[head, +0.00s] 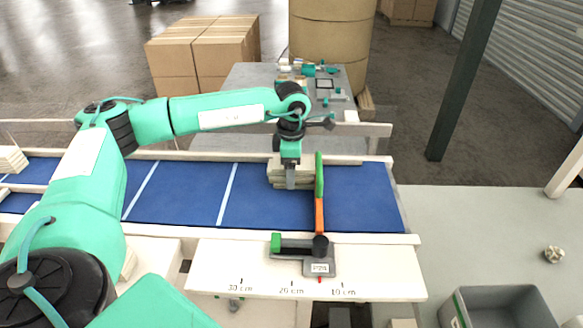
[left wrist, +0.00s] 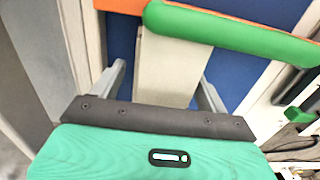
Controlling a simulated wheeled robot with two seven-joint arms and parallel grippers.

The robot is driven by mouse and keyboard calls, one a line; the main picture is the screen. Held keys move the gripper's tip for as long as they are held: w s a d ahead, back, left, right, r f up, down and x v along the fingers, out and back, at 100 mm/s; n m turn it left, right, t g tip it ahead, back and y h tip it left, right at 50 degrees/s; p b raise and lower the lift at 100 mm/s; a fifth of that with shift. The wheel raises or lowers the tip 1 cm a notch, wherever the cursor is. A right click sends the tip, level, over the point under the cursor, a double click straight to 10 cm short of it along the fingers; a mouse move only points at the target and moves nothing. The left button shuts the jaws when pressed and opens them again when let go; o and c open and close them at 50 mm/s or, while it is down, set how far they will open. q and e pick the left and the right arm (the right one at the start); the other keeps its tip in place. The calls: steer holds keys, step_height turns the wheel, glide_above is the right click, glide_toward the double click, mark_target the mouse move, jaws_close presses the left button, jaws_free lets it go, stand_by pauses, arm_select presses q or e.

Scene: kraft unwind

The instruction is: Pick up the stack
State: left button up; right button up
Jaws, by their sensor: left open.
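A stack of pale, flat pieces (head: 273,176) lies on the blue conveyor belt (head: 184,195), left of a green-and-orange stop bar (head: 319,196). My left gripper (head: 290,181) points down at the stack, with one finger showing in front of its near side. In the left wrist view the stack (left wrist: 168,70) lies between the two spread fingers of the gripper (left wrist: 161,85), with a visible gap on the left side. The stop bar (left wrist: 230,36) crosses beyond the fingers there. How deep the fingers reach is hard to tell. My right gripper is not in view.
A front ledge (head: 214,271) carries centimetre marks and a dark slide fixture (head: 318,262) holding the stop bar. Another pale stack (head: 12,160) sits at the far left. A grey bin (head: 505,306) stands at lower right. The belt between the far-left stack and the gripper is mostly clear.

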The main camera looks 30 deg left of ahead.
arm_select(q)
steer(key=shift+f, duration=0.15)
steer(key=c, duration=1.1)
